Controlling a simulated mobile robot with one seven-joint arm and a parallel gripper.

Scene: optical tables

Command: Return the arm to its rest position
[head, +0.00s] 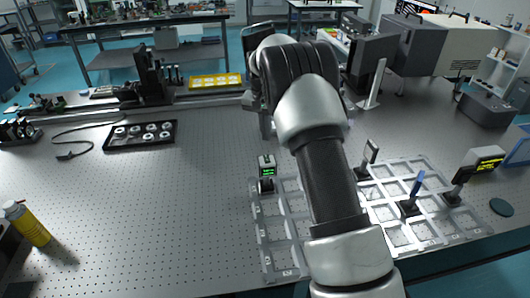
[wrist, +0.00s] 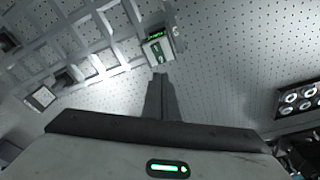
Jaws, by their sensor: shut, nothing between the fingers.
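My arm reaches forward over the optical table (head: 90,210) in the head view, and its upper links hide much of the middle of the table. My gripper (wrist: 160,78) shows in the wrist view with its fingers together and nothing between them. In that view the fingertips point toward a small device with a green display (wrist: 157,45); I cannot tell the height between them. The same device (head: 267,170) stands at the back left part of the grey compartment tray (head: 258,232) in the head view. In the head view the gripper fingers are not clearly visible.
Several small mounted optics, one with a blue plate (head: 417,185), stand on the tray's right side. The left middle of the table is clear.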

